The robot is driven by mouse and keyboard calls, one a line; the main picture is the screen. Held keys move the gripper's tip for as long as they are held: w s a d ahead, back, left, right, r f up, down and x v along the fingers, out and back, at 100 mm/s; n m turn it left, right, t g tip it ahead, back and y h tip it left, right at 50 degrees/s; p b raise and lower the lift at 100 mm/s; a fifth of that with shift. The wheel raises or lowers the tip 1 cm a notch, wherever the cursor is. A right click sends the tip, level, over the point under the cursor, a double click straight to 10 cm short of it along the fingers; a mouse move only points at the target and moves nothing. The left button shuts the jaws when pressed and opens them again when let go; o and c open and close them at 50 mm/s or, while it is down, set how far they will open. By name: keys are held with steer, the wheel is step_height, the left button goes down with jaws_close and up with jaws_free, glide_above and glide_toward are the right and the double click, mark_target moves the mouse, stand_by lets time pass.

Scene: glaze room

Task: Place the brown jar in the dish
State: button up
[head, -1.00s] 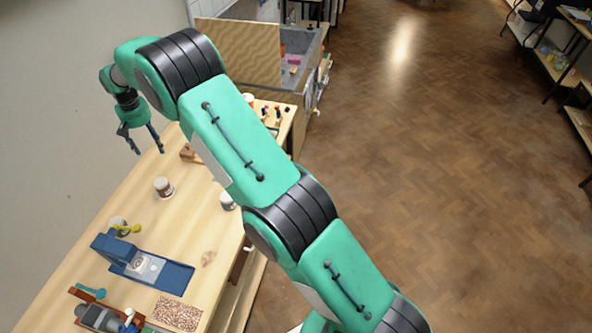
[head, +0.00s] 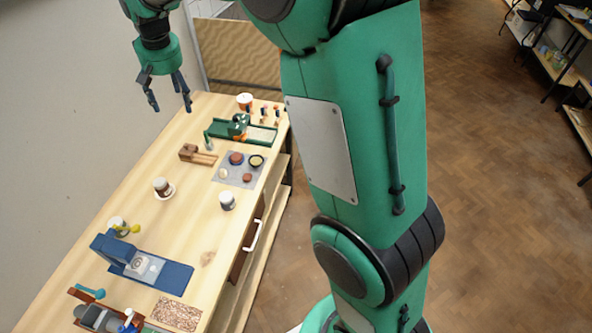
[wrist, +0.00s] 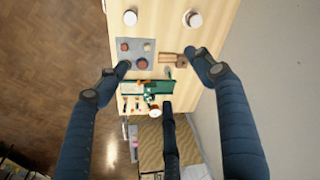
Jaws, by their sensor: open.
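A brown jar (head: 161,185) with a white band stands upright on the wooden table, left of the middle. A small white dish (head: 169,195) shows around its base, and the jar seems to stand in it. In the wrist view, the jar and dish seem to be the pale round shape (wrist: 193,18) at the top; details are too small to tell. My gripper (head: 171,106) is open and empty, fingers down, high over the far left part of the table. It is beyond the jar and apart from it. Its spread fingers (wrist: 160,75) frame the wrist view.
A white-and-dark jar (head: 227,202) stands near the right edge. A grey mat (head: 232,180) holds several small round things. A wooden block (head: 190,153), a green tool (head: 232,128) and a blue device (head: 165,272) lie around. Bare table surrounds the brown jar.

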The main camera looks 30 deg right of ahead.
steer(key=s+d+r+t, duration=0.1)
steer(key=s+d+r, duration=0.2)
steer(key=s, duration=0.4)
steer(key=s+d+r, duration=0.3)
steer(key=s, duration=0.4)
steer(key=s+d+r+t, duration=0.1)
steer(key=s+d+r, duration=0.2)
steer(key=s, duration=0.4)
steer(key=s+d+f, duration=0.2)
steer(key=s, duration=0.9)
steer(key=s+d+f+t, duration=0.1)
steer(key=s+d+f, duration=0.1)
steer(key=s, duration=0.9)
steer(key=shift+s+d+f+m, duration=0.2)
steer(key=shift+d+f+m, duration=0.2)
steer(key=shift+d, duration=0.3)
steer(key=shift+f, duration=0.15)
step_height(320, 180, down, 18)
steer(key=b, duration=1.7)
steer(key=shift+r+b, duration=0.25)
steer(key=shift+b, duration=0.1)
steer(key=shift+c, duration=0.5)
